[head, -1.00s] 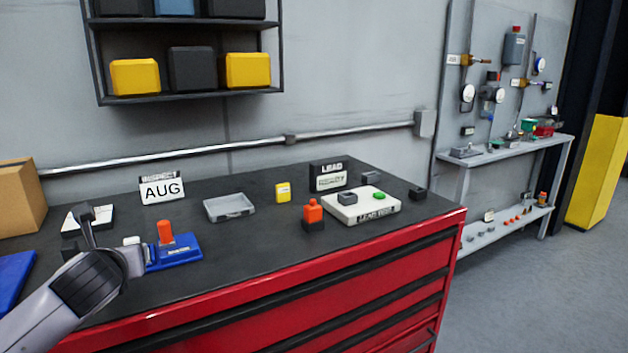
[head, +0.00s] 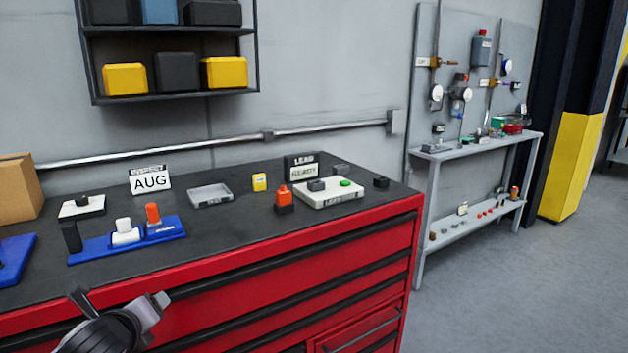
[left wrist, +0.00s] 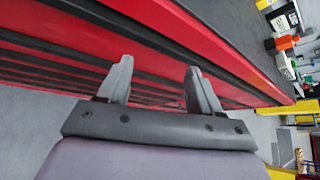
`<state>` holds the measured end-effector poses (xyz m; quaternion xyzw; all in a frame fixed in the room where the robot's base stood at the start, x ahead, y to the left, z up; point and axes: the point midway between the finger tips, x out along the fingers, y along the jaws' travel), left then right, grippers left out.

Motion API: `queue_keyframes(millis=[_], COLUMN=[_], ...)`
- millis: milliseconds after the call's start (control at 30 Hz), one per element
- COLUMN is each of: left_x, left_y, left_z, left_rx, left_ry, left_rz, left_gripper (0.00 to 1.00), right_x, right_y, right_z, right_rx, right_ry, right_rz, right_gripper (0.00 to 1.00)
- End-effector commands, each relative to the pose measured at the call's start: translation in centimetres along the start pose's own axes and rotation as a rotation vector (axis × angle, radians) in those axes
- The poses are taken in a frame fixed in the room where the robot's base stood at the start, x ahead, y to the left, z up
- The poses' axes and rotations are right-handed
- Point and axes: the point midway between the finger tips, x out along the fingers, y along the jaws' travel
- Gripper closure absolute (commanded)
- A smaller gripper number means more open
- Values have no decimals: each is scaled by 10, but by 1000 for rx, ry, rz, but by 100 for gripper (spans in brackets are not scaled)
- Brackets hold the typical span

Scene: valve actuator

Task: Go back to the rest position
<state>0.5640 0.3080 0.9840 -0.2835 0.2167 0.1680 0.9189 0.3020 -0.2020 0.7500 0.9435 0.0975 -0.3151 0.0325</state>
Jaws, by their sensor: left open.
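My left gripper (head: 118,297) is low at the bottom left of the head view, in front of the red drawer cabinet (head: 290,285) and below the edge of its black top. In the left wrist view its two grey fingers (left wrist: 160,66) stand apart with nothing between them, and the red drawer fronts lie beyond them. My right gripper is in neither view.
On the cabinet top are a blue tray (head: 90,253) with white and orange pieces, an AUG sign (head: 151,181), a grey tray (head: 210,195), an orange bottle (head: 283,196) and a white board (head: 328,196). A grey shelf stand (head: 480,150) stands right. The floor (head: 530,290) is clear.

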Motion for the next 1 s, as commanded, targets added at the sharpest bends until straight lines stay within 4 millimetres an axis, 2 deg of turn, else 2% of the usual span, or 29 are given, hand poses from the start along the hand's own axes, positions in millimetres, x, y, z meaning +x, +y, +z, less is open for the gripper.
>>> queue_keyframes(millis=[33, 200, 367, 500, 700, 800, 1000], left_x=[1, -6, -22, -44, -82, -101, -123], left_y=[4, 17, 35, 57, 93, 111, 132], left_z=[-28, -106, -172, -222, -277, -295, -312], left_rx=[-98, -506, -923, -1298, -1826, -2044, -2296], left_ry=[48, 193, 314, 391, 436, 428, 398], left_rz=[-18, -57, -35, 24, 145, 201, 262], left_gripper=[35, 35, 35, 35, 35, 35, 35], right_x=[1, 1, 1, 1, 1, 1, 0], right_y=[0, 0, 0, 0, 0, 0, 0], right_z=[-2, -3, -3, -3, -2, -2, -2], right_rx=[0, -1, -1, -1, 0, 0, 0], right_ry=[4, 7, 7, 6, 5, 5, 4], right_rz=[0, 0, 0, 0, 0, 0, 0], right_gripper=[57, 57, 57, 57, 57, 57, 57])
